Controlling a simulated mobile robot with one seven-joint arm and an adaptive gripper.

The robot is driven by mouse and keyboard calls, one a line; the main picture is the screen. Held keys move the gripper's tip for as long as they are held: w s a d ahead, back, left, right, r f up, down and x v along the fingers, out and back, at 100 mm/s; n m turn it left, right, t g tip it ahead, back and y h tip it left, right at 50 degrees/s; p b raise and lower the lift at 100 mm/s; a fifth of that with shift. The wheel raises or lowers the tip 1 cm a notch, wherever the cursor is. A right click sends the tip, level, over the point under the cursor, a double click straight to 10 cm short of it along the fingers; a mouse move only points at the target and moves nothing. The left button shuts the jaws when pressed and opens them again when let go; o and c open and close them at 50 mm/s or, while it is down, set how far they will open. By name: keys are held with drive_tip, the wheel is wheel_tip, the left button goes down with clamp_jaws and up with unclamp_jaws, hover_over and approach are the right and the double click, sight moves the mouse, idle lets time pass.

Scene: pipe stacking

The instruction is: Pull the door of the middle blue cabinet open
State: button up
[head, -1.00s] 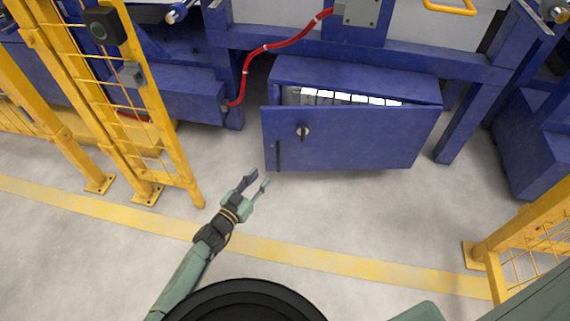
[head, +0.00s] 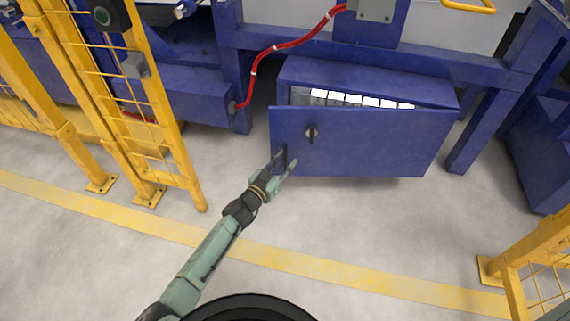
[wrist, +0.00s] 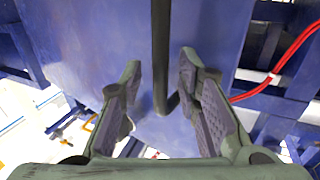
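The blue cabinet (head: 330,72) has its door (head: 375,140) ajar, swung out on the left, with white items showing in the gap above it. A round lock with a dark knob (head: 311,133) sits on the door's upper left. A dark vertical bar handle (head: 285,158) is near the door's left edge. My gripper (head: 284,165) is at that handle. In the wrist view, my gripper (wrist: 160,75) is open and the dark handle (wrist: 161,60) stands between its two fingers, with no finger seen closed on it.
A yellow safety fence (head: 150,110) stands to the left, and another yellow fence (head: 525,262) is at the lower right. A red hose (head: 290,45) hangs left of the cabinet. The grey floor in front of the door is clear, crossed by a yellow line (head: 330,265).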

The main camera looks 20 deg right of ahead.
drive_tip(key=shift+c, duration=0.2)
clamp_jaws()
idle(0.7)
